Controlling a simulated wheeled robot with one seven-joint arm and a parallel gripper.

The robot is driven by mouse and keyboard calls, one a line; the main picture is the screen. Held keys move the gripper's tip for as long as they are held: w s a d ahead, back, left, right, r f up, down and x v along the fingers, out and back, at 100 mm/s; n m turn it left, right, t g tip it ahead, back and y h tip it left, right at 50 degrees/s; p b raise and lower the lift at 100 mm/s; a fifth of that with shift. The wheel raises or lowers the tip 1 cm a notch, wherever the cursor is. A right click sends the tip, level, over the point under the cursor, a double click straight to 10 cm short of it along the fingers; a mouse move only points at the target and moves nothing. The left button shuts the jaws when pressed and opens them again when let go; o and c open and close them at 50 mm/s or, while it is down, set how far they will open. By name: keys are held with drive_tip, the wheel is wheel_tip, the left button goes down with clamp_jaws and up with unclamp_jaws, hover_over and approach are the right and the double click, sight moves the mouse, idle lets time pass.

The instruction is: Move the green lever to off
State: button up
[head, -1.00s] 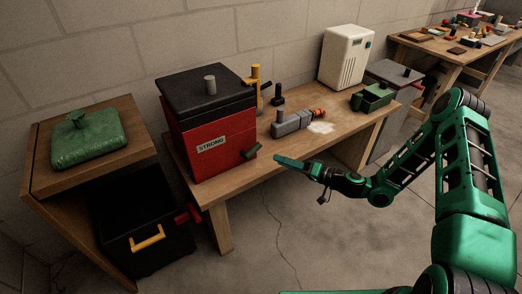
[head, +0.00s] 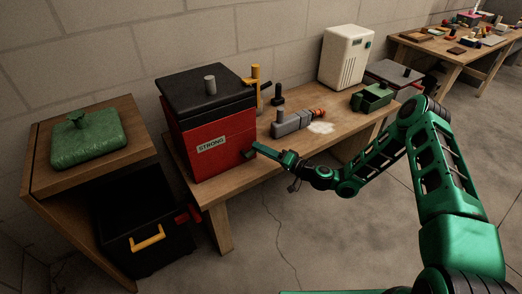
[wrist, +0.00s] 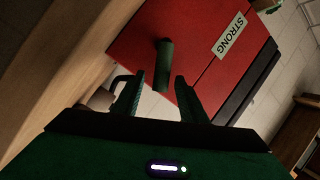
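The green lever (wrist: 164,66) is a short dark green bar sticking out from the lower part of the red box (head: 215,146) marked STRONG. In the wrist view it lies just beyond my fingertips, in line with the gap between them. In the head view the lever (head: 248,154) shows low on the box's right side, partly hidden by my gripper (head: 259,147). My gripper also shows in the wrist view (wrist: 158,88), with its two fingers apart and nothing clearly held. Whether a finger touches the lever cannot be told.
The red box has a black lid (head: 200,85) and stands on a wooden bench (head: 255,172). A grey pipe-like part (head: 292,122), a yellow tool (head: 256,88) and a green container (head: 372,98) are also on the bench. A black bin (head: 146,225) stands at left.

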drive_tip(key=shift+w+a, duration=0.2)
drive_tip(key=shift+a, duration=0.15)
drive_tip(key=shift+c, duration=0.4)
clamp_jaws()
